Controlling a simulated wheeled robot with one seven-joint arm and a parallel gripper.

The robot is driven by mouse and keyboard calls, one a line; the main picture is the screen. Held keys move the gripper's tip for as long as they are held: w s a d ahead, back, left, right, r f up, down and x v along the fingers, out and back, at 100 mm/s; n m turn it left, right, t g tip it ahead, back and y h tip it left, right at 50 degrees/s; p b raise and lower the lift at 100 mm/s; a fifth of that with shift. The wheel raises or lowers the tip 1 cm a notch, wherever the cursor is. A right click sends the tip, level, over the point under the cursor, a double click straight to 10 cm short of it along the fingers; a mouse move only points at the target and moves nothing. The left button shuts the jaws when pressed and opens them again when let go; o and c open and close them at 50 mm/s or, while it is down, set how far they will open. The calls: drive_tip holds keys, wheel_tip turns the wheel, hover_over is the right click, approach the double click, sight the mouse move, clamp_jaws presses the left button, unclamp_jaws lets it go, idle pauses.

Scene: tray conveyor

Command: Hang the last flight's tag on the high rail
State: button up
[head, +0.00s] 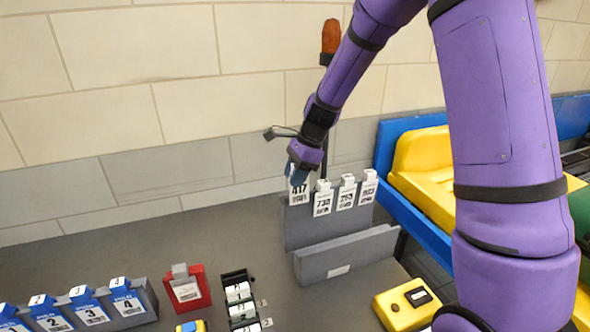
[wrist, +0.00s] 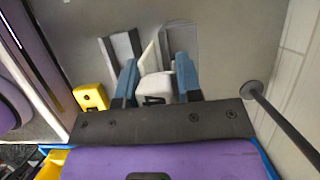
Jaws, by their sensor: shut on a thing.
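My gripper (head: 298,174) is shut on a white tag marked 417 (head: 299,190) at the left end of the taller grey rail (head: 296,232). The held tag sits slightly above the line of the other tags; I cannot tell whether it touches the rail. Several white tags (head: 345,197) hang on that rail to its right, the nearest marked 732. In the wrist view, the blue fingers (wrist: 157,82) close on the white tag (wrist: 150,58), between two grey shapes. A lower grey rail (head: 350,250) stands in front with no tags hanging on it.
A grey rack (head: 150,297) of blue-topped numbered tags stands at lower left. A red holder (head: 201,288) with a tag and a black number counter (head: 238,290) stand beside it. A yellow button box (head: 405,305) is at right, near a blue conveyor with yellow trays (head: 420,150).

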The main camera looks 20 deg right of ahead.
sight(295, 194)
drive_tip(key=shift+f, duration=3.1)
drive_tip(key=o, duration=1)
drive_tip(key=v, duration=1.1)
